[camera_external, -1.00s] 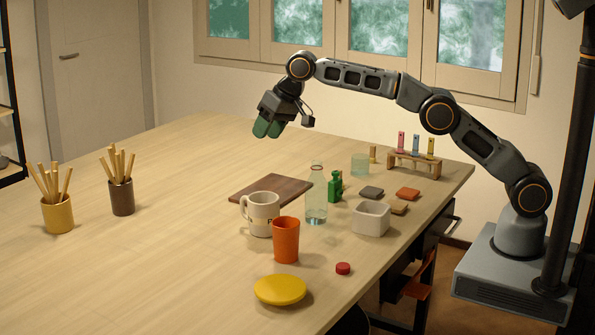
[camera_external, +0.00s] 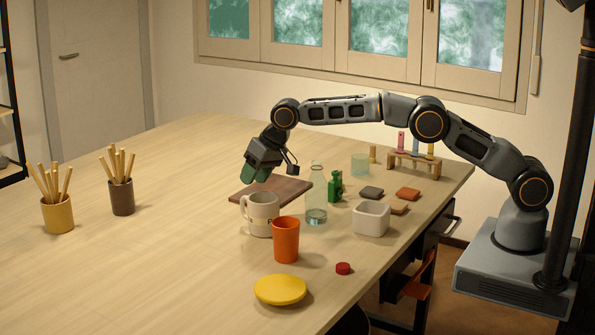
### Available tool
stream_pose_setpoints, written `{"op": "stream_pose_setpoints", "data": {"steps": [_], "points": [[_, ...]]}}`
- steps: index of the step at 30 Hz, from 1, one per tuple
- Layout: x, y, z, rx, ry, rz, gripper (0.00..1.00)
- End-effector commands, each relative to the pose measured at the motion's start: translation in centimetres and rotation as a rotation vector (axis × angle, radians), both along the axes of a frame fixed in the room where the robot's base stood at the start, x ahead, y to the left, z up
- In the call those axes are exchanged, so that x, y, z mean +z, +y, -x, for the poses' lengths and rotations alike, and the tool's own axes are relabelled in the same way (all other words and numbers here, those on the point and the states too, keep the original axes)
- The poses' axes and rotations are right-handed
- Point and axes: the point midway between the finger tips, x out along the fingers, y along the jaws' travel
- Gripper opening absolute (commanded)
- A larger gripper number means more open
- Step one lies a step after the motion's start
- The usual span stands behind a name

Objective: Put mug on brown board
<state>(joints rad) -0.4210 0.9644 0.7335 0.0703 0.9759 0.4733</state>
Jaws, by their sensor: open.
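An orange cup (camera_external: 286,240) stands right in front of the mug. A clear bottle (camera_external: 316,200), a green bottle (camera_external: 335,187) and a white square bowl (camera_external: 371,218) stand to the right. A yellow disc (camera_external: 280,290) lies in front.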

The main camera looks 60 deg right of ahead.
Motion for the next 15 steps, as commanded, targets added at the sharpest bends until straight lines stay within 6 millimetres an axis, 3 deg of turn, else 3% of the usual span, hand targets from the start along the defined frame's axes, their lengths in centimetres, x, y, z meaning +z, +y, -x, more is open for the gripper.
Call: {"op": "stream_pose_setpoints", "data": {"steps": [8, 15], "points": [[-1.3, 0.4, -0.6, 0.0, 0.001, 0.001, 0.47], [-3.9, 1.1, -1.8, 0.0, 0.001, 0.0, 0.47]]}}
